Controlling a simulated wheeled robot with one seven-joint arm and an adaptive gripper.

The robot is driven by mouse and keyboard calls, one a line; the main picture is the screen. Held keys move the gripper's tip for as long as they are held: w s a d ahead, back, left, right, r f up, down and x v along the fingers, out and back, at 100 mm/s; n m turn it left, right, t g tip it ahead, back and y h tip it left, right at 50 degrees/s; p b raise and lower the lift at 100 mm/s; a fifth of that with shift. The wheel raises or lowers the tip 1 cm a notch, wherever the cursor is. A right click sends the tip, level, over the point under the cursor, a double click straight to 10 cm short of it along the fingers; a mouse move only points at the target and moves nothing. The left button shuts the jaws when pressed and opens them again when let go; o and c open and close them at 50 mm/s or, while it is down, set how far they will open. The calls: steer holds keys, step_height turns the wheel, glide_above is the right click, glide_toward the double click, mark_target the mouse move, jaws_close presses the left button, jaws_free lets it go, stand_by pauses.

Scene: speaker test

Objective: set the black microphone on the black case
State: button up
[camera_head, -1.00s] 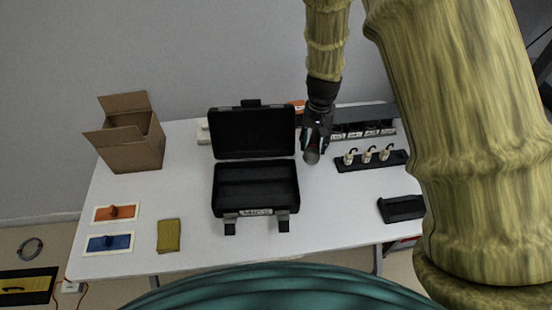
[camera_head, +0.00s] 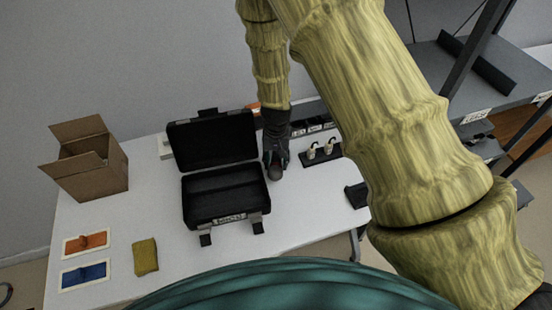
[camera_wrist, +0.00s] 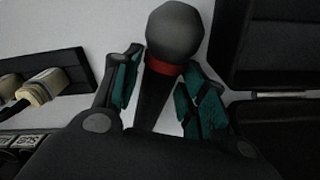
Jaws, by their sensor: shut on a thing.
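The black microphone (camera_wrist: 152,98) has a round grey head and a red ring below it. My gripper (camera_wrist: 155,85) is shut on its body, with teal-lined fingers on both sides. In the head view the microphone's head (camera_head: 275,173) shows below my gripper (camera_head: 276,160), just right of the case. The black case (camera_head: 225,194) lies open on the white table, its lid raised at the back and its inside looking empty. In the wrist view the case (camera_wrist: 275,110) is at the right edge. I cannot tell how high the microphone is above the table.
A black holder with white plugs (camera_head: 322,152) stands right of my gripper. An open cardboard box (camera_head: 92,172) stands at the left. An orange panel (camera_head: 86,243), a blue panel (camera_head: 84,274) and a yellow cloth (camera_head: 145,257) lie at the front left. Bare table (camera_head: 300,215) lies right of the case.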

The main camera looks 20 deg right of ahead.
mark_target(276, 160)
steer(key=shift+f, duration=0.25)
steer(key=o, duration=0.8)
steer(key=shift+r, duration=0.15)
steer(key=shift+o, duration=0.4)
step_height(276, 160, up, 12)
steer(key=b, duration=0.2)
steer(key=shift+b, duration=0.35)
steer(key=p, duration=0.3)
steer(key=shift+a, duration=0.1)
